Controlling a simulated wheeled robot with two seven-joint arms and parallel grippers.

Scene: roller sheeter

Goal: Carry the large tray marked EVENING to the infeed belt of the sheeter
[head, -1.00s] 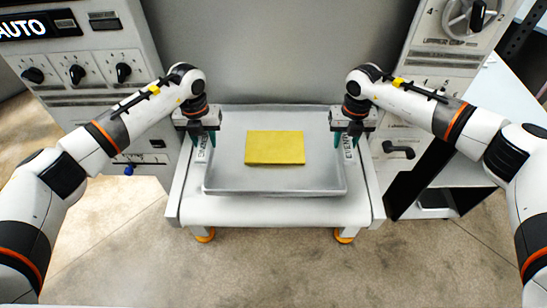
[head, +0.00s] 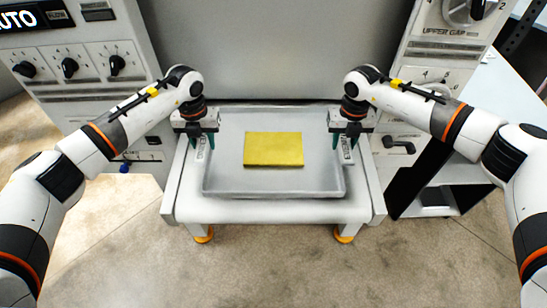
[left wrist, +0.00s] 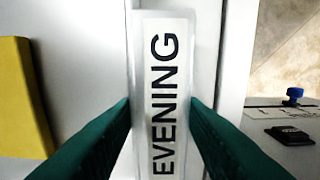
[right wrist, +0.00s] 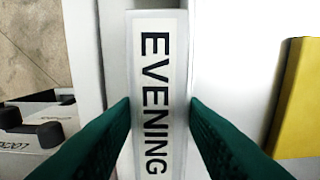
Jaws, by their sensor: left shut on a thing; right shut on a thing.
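The large grey tray (head: 273,183) lies level over the white infeed belt table (head: 275,210), with a yellow slab (head: 273,149) lying in it. I cannot tell whether the tray rests on the belt or hangs just above it. My left gripper (head: 199,138) is shut on the tray's left rim; the EVENING label (left wrist: 164,95) shows between its green fingers in the left wrist view. My right gripper (head: 348,138) is shut on the right rim, with another EVENING label (right wrist: 157,90) between its fingers in the right wrist view.
A grey machine panel (head: 270,50) stands right behind the tray. A shelf unit stands at the far right. The floor in front is clear.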

